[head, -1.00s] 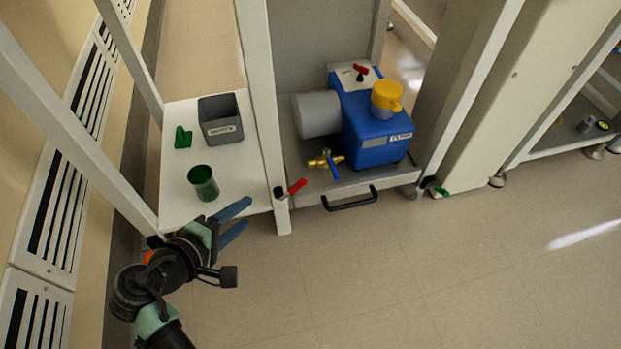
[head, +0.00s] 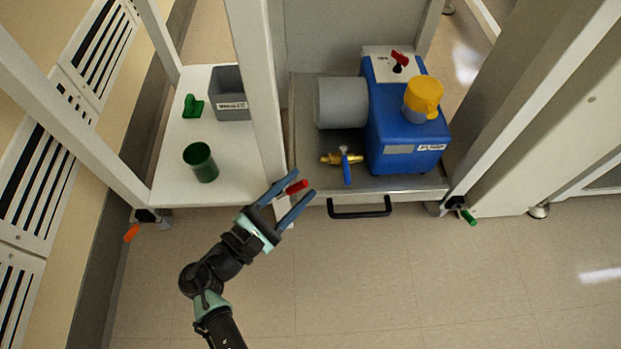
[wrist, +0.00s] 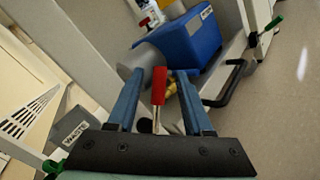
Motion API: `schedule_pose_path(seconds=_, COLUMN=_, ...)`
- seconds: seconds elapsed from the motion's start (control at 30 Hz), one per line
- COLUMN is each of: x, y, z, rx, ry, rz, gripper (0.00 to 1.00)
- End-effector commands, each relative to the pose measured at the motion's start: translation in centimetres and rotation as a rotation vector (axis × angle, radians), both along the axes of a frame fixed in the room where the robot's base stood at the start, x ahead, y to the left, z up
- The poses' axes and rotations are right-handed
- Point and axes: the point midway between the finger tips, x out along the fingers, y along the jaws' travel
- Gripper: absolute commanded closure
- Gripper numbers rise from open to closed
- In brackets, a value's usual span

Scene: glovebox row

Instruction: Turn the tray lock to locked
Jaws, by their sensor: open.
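A lever with a red grip (head: 297,187), which I take to be the tray lock, sits at the front left corner of the metal tray (head: 405,184). My gripper (head: 303,181) is open, with its two blue fingers on either side of the red grip. In the wrist view the red grip (wrist: 159,86) stands between the fingers, with a gap visible on both sides. Its metal shank runs down toward the gripper's palm. The lever's base is hidden in the head view by the gripper.
On the tray stand a blue pump (head: 400,135) with a yellow cap and a brass valve (head: 340,159) with a blue lever. A black pull handle (head: 360,212) juts from the tray front. A white post (head: 258,100) separates the left shelf, holding a green cup (head: 201,163) and grey bin (head: 230,95).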

Motion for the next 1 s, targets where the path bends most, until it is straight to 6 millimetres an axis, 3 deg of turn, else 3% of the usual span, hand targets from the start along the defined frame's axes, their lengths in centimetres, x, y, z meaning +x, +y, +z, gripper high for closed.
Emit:
schedule_pose_path(seconds=0.23, x=2.5, y=-2.3, z=-0.2, rx=0.002, ry=-0.003, rz=-0.001, gripper=0.49)
schedule_pose_path(seconds=0.63, x=3.0, y=-2.8, z=0.1, rx=0.001, ry=-0.001, rz=0.0, gripper=0.49)
schedule_pose_path(seconds=0.9, x=3.0, y=-2.8, z=0.1, rx=0.002, ry=-0.001, rz=0.001, gripper=0.98)
schedule_pose_path(seconds=1.0, x=3.0, y=-2.8, z=0.1, rx=0.002, ry=-0.001, rz=0.001, gripper=1.0)
